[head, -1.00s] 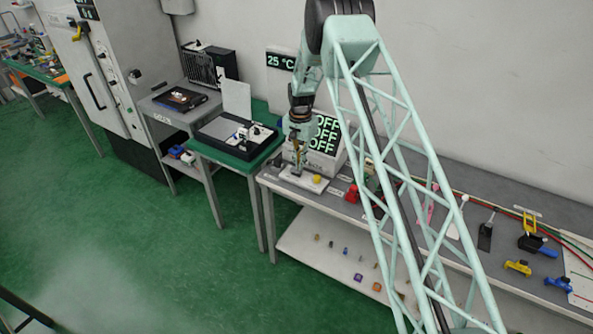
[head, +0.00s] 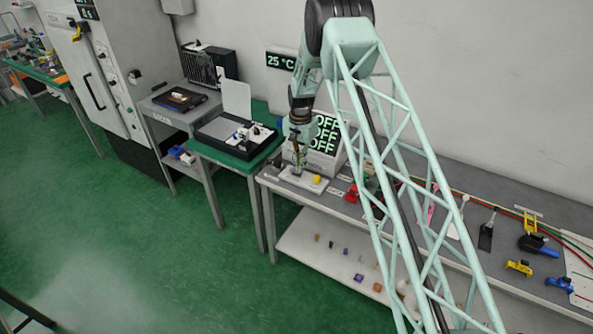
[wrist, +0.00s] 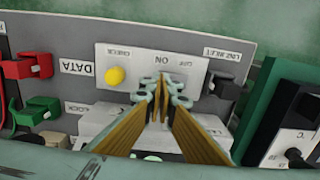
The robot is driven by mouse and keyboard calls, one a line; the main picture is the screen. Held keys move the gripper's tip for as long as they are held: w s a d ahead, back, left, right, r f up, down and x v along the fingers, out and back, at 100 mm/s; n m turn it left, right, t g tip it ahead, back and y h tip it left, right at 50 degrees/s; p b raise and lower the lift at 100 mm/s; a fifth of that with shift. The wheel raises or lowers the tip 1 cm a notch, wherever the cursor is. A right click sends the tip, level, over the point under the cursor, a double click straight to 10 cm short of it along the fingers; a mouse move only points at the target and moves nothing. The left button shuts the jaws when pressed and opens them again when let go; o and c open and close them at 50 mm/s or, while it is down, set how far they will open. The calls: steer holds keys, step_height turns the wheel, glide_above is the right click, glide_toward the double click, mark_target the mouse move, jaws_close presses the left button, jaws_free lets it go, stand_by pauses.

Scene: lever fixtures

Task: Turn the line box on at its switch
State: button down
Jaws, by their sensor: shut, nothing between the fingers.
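The plate also shows in the head view (head: 313,187), on the near left end of the bench. My gripper (wrist: 164,97) is shut and empty, its tips over the plate just below the ON mark. The fingers hide the switch lever, so I cannot tell its position or whether they touch it. In the head view my gripper (head: 297,171) is at the plate.
A white box with a display (head: 324,135) reading OFF on several lines stands behind the plate. A green table (head: 240,163) stands left of the bench.

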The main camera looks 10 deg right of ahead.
steer(key=shift+f+b, duration=0.3)
steer(key=shift+f, duration=0.2)
stand_by(0.7)
steer(key=shift+r, duration=0.1)
steer(key=shift+r+p, duration=0.5)
steer(key=shift+r, duration=2.9)
